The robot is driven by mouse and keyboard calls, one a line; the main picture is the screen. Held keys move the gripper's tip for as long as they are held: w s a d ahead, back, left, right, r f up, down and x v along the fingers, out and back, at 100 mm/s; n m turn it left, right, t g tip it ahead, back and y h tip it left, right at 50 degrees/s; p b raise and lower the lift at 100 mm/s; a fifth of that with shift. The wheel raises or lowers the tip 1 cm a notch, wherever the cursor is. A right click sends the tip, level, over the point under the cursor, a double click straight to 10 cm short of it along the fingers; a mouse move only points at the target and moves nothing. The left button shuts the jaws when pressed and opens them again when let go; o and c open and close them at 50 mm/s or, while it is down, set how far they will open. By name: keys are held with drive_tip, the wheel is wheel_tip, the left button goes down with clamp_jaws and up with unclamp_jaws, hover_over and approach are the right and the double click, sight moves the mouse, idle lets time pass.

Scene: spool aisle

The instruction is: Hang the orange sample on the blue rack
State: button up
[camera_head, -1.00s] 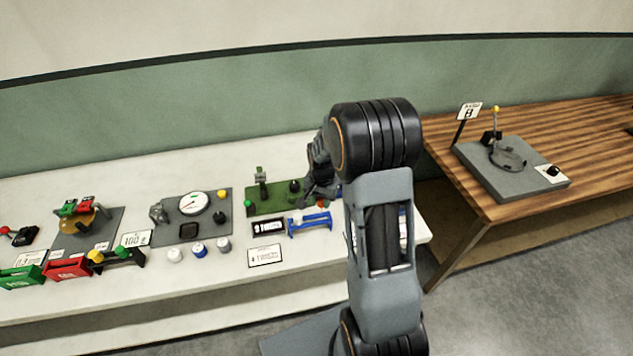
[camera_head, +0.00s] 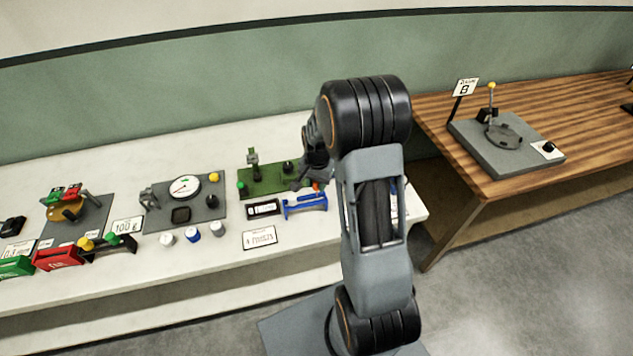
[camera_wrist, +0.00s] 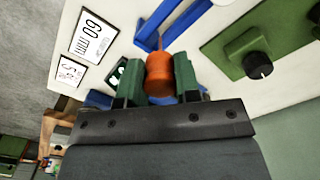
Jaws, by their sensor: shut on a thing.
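The orange sample (camera_wrist: 160,75) is a short orange cylinder with a thin tip at its top, seen in the wrist view. My gripper (camera_wrist: 158,80) is shut on it, with one green finger pad on each side. In the head view a small bit of the orange sample (camera_head: 316,186) shows below my gripper (camera_head: 312,172), which the arm partly covers. The blue rack (camera_head: 304,203) stands on the white bench just in front of the gripper. In the wrist view the blue rack (camera_wrist: 180,30) lies just beyond the sample's tip; contact cannot be told.
A green fixture (camera_head: 268,182) with a black knob is behind the rack. A black display (camera_head: 263,209) sits left of it, with a sign card (camera_head: 259,238) in front. A gauge station (camera_head: 184,187) and red and green holders are further left. A wooden table (camera_head: 480,192) is right.

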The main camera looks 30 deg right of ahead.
sight(317, 196)
drive_tip(key=shift+f, duration=0.1)
idle(0.3)
drive_tip(key=shift+f+b, duration=2.05)
drive_tip(key=shift+f, duration=0.4)
drive_tip(key=o, duration=1)
drive_tip(key=shift+c, duration=0.2)
wheel_tip(317, 196, up, 14)
drive_tip(key=shift+f+b, duration=0.1)
drive_tip(key=shift+b, duration=0.45)
